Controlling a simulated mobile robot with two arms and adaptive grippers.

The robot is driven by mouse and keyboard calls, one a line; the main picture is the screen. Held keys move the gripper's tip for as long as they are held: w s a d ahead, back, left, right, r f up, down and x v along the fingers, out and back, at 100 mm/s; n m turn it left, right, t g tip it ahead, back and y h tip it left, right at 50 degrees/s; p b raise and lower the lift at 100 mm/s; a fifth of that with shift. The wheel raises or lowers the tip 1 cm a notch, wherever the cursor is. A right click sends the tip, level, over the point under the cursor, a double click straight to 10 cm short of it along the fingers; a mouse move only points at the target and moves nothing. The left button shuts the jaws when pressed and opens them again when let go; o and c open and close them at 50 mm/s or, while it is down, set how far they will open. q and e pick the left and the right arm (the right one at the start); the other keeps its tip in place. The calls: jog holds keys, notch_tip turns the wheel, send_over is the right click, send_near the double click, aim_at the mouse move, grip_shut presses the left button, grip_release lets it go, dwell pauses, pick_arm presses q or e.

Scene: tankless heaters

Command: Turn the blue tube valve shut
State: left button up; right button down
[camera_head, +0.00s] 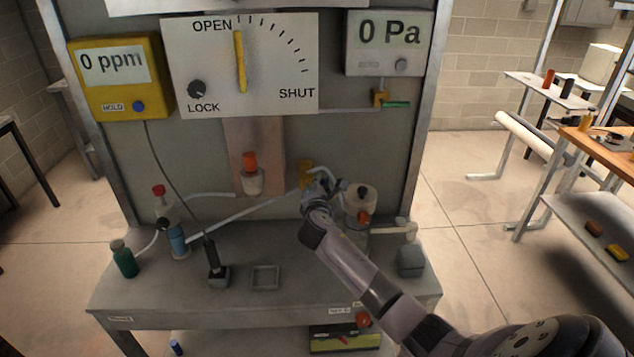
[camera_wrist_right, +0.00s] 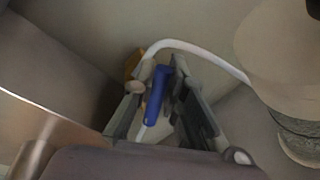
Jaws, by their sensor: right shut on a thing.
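The blue tube valve shows in the wrist view as a blue lever handle (camera_wrist_right: 157,95) between my right gripper's fingers, with a yellow-brass body (camera_wrist_right: 133,64) behind it. White tubing runs past it. In the head view the brass valve body (camera_head: 306,172) is at the back panel, and my gripper mostly hides the handle. My right gripper (camera_head: 318,187) is shut on the blue handle; it also shows in the wrist view (camera_wrist_right: 163,108). The dial (camera_head: 270,65) has its yellow pointer (camera_head: 241,62) straight up, near OPEN. My left gripper is out of view.
A white-capped vessel (camera_head: 360,199) stands close right of my gripper. At left are a red-capped bottle (camera_head: 170,225) and a green bottle (camera_head: 123,259). A second valve with a green handle (camera_head: 396,105) sits below the 0 Pa display (camera_head: 384,42). The bench front centre holds a shallow tray (camera_head: 265,277).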

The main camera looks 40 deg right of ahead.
jog(key=m, duration=0.1)
jog(key=f+m+y, duration=0.1)
jog(key=m, duration=0.1)
jog(key=shift+s+d+f+b, duration=0.15)
jog(key=shift+d+f+b, duration=0.1)
jog(key=shift+b, duration=0.1)
jog(key=shift+f+m+t+y+b, duration=0.35)
jog(key=shift+f+m, duration=0.1)
jog(key=shift+m, duration=0.65)
jog(key=shift+d, duration=0.1)
jog(key=c, duration=1.6)
grip_release()
